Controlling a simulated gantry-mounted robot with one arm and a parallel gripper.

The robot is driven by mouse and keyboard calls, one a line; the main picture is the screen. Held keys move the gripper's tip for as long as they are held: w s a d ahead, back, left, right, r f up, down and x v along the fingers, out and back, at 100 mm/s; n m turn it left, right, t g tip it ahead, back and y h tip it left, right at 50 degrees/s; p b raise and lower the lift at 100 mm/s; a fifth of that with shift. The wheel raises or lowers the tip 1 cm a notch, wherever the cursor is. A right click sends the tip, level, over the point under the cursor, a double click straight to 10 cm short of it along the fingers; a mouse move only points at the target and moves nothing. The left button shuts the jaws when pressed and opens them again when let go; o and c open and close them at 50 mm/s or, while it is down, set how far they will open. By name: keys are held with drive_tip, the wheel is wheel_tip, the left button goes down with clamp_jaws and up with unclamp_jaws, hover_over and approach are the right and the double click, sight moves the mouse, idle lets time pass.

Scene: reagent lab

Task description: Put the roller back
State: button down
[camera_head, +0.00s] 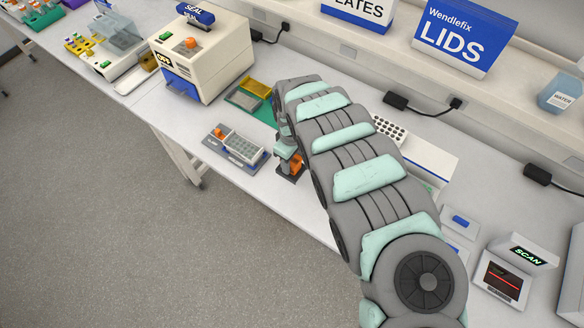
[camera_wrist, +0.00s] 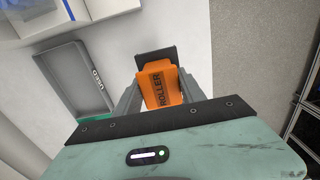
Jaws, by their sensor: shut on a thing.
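The roller (camera_wrist: 160,85) has an orange body with the word ROLLER on it. In the wrist view it sits between the two grey fingers of my gripper (camera_wrist: 160,103), which is shut on it. A dark piece (camera_wrist: 158,54) shows just beyond the orange body; I cannot tell whether it is part of the roller or a stand under it. In the head view the orange roller (camera_head: 296,164) shows at the bench's front edge, below my gripper (camera_head: 288,152), with dark parts around it. My arm hides much of this area.
A grey tray marked USED (camera_wrist: 75,80) lies left in the wrist view. In the head view, a fixture with a clear plate (camera_head: 242,148) stands left of my gripper. A green mat (camera_head: 243,100) with a yellow rack lies behind, near the sealer (camera_head: 200,60). Open floor lies in front.

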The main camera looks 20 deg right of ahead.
sight(292, 170)
drive_tip(key=shift+f, duration=2.55)
drive_tip(key=shift+w+f+b, duration=0.1)
drive_tip(key=shift+f+b, duration=0.25)
drive_tip(key=shift+f, duration=0.25)
drive_tip(key=c, duration=1.1)
unclamp_jaws()
drive_tip(key=shift+o, duration=0.9)
drive_tip(key=shift+s+f, duration=0.1)
drive_tip(key=shift+s, duration=0.15)
drive_tip(key=shift+o, duration=1.2)
drive_tip(key=shift+w, duration=0.1)
drive_tip(key=shift+r, duration=0.2)
